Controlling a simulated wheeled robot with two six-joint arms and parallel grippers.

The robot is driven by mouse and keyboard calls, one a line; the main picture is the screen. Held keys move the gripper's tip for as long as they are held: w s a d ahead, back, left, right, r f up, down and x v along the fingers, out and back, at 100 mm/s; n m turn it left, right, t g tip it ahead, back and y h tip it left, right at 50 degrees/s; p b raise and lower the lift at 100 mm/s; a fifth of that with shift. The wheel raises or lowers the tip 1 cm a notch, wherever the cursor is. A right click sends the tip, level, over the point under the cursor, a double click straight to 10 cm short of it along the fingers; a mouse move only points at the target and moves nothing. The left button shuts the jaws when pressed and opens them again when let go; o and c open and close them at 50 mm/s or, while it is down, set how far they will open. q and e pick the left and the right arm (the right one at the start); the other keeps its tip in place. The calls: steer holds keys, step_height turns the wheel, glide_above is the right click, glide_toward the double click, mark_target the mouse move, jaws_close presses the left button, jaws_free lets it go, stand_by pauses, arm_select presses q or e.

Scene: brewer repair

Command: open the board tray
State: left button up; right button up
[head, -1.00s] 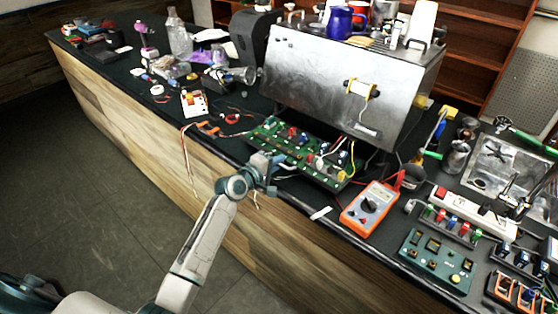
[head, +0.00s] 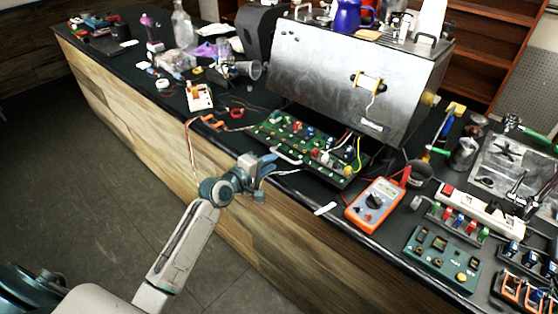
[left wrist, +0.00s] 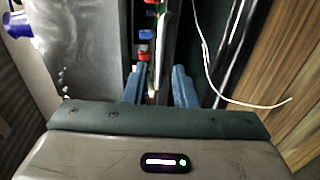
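The board tray (head: 318,152) carries a green circuit board with several coloured parts. It sticks out at the foot of the metal brewer (head: 345,78), along the counter's front edge. A pale handle (head: 286,157) shows on its near side. My left gripper (head: 274,168) is just in front of this handle, apart from it as far as I can see. In the left wrist view its two blue fingers (left wrist: 158,80) are spread, with the tray's edge and coloured parts seen beyond the gap. Nothing is visibly held. My right gripper is not in view.
An orange multimeter (head: 376,203) lies right of the tray. A green switch panel (head: 440,258) and a power strip (head: 480,212) are farther right. Loose orange wires (head: 212,122) hang over the edge at left. The floor before the counter is clear.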

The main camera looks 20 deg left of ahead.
arm_select(q)
steer(key=shift+v, duration=2.3)
steer(key=s+a+f+m+g+y+b, duration=0.1)
steer(key=a+f+y, duration=0.1)
steer(key=f, duration=0.8)
steer(key=s+a+f+g+y, duration=0.1)
steer(key=a+f, duration=0.2)
steer(key=f, duration=0.6)
steer(key=s+a+f+m+g+y, duration=0.1)
steer(key=s+f, duration=0.3)
steer(key=f, duration=0.3)
steer(key=s+f+m+g+y+b, duration=0.15)
steer(key=s+f, duration=0.25)
steer(key=f, duration=0.4)
steer(key=s+a+f+m+g+p, duration=0.1)
steer(key=s+f+m+g, duration=0.1)
steer(key=s+f, duration=0.35)
steer(key=s+d+f+m+g, duration=0.1)
steer(key=s+f+m+g, duration=0.1)
steer(key=s+f, duration=0.6)
steer(key=s+d+f+m+g+b, duration=0.1)
steer(key=s+f+m, duration=0.3)
steer(key=s, duration=1.2)
steer(key=s+d+f+m+g, duration=0.2)
steer(key=s+f+m+g, duration=0.1)
steer(key=s+f, duration=0.9)
steer(key=shift+s+d+g+y+b, duration=0.35)
steer(key=shift+s+g, duration=0.1)
steer(key=shift+s, duration=0.05)
